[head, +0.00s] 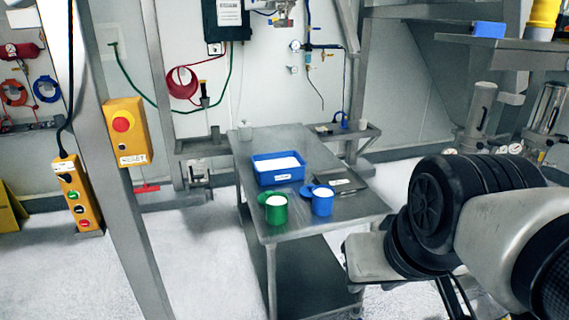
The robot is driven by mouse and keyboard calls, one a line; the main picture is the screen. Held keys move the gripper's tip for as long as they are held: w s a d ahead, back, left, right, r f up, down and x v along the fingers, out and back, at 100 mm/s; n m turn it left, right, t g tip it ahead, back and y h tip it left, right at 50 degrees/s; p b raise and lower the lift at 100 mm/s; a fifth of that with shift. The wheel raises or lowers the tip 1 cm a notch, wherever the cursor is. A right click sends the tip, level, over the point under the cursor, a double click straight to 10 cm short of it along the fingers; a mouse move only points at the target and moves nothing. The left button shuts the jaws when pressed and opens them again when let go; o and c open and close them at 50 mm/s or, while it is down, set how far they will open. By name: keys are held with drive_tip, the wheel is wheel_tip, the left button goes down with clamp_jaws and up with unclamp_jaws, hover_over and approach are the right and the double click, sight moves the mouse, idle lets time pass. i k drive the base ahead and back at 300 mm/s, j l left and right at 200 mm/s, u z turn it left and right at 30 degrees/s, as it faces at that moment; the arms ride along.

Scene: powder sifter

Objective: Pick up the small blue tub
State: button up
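The small blue tub (322,206) is a round, open container filled to near its rim with white powder. It stands upright near the front edge of the steel table (296,231). A similar green tub (276,212) with white powder stands just left of it. A larger rectangular blue bin (278,180) with a label and white contents stands behind them. My arm reaches in from the right, right of the table and apart from the blue tub. I cannot make out my gripper's fingers.
A dark, flat tray-like object (345,182) lies right of the blue bin. A metal post (127,210) with a yellow button box (127,132) stands at the left, in front of the table. Steel shelving and glass-and-metal cylinders (481,110) are at the right. White floor is open at the left.

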sight(322, 194)
drive_tip(key=i+u, duration=0.35)
drive_tip(key=i+l+u, duration=0.2)
drive_tip(key=i+u, duration=0.2)
drive_tip(key=i+l+u, duration=0.35)
drive_tip(key=i, duration=0.15)
